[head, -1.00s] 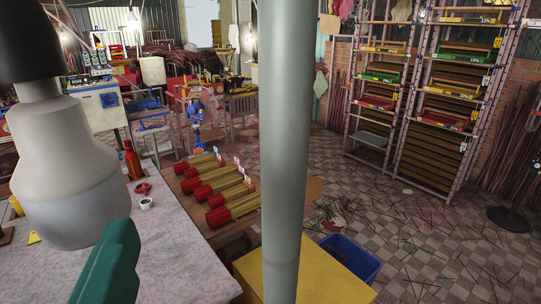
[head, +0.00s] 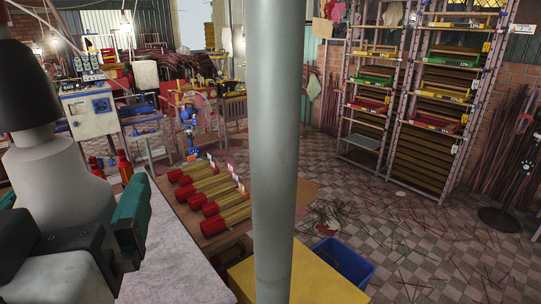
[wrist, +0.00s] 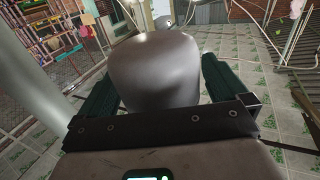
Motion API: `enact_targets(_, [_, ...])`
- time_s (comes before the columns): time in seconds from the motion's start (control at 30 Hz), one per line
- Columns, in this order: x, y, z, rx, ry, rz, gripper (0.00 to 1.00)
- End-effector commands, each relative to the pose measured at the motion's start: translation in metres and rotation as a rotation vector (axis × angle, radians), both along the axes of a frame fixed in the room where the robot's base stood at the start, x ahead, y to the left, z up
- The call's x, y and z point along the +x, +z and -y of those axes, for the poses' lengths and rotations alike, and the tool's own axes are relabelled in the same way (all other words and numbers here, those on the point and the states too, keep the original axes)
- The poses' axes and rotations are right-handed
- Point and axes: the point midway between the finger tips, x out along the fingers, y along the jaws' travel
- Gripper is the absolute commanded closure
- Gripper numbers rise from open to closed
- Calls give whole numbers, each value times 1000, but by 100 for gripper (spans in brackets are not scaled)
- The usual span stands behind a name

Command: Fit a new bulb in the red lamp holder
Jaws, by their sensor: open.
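My gripper (head: 130,212) is at the lower left of the head view, above the pale table (head: 176,250). One green finger shows clearly there. In the wrist view both green fingers of my gripper (wrist: 160,78) are wide apart. A large smooth grey rounded form (wrist: 155,70) shows between and beyond them; I cannot tell what it is or that it is touched. No red lamp holder and no loose bulb can be made out now. My arm and gripper hide much of the table's left part.
Two red bottles (head: 125,166) stand at the table's far end. Red-ended bundles of sticks (head: 211,198) lie on a lower bench beside it. A blue crate (head: 343,262) is on the floor. Tall racks (head: 430,100) stand at the right. Scattered sticks litter the open floor.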

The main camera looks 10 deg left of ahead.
Motion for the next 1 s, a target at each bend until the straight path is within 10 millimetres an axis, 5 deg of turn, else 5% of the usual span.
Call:
enact_targets(0.43, [8,0,-4,0,0,0,1])
enact_targets(1.0, [8,0,-4,0,0,0,53])
